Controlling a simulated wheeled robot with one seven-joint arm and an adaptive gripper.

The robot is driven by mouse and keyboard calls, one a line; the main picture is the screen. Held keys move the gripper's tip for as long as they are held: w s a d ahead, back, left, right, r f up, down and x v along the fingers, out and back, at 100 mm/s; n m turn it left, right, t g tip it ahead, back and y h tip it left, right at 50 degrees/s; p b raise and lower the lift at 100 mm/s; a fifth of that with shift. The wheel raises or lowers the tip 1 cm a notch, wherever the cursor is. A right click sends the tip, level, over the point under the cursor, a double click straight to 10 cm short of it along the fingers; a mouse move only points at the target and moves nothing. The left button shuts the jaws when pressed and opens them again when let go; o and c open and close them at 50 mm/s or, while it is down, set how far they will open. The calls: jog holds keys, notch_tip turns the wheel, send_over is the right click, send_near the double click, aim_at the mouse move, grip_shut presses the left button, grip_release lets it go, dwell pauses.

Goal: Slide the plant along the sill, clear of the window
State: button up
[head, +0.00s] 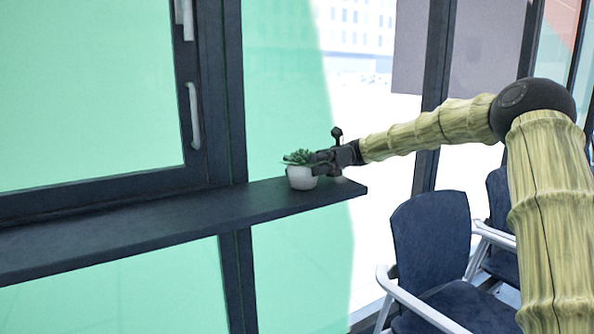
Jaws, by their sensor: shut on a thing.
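The plant (301,177), green leaves in a small round white pot, stands upright on the dark sill (130,226) near its right end. It is to the right of the window (85,95), which has a dark frame and a white handle and looks shut. My gripper (318,163) reaches in from the right and is shut on the plant at the right side of the pot. The gripper hides part of the pot and leaves, and the exact finger contact is too small to make out.
The sill is bare to the left of the plant, below the window. Its right end (355,188) is a short way past the pot. Blue chairs (432,240) with pale armrests stand at the lower right, below my arm. Glass panes and dark posts (236,270) are behind the sill.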

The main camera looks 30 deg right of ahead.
jog(key=shift+d, duration=0.75)
jog(key=o, duration=1)
jog(key=d, duration=0.4)
jog(key=w+d, duration=0.1)
jog(key=d, duration=0.3)
jog(key=w+d, duration=0.1)
jog(key=d, duration=0.3)
jog(key=shift+w, duration=0.2)
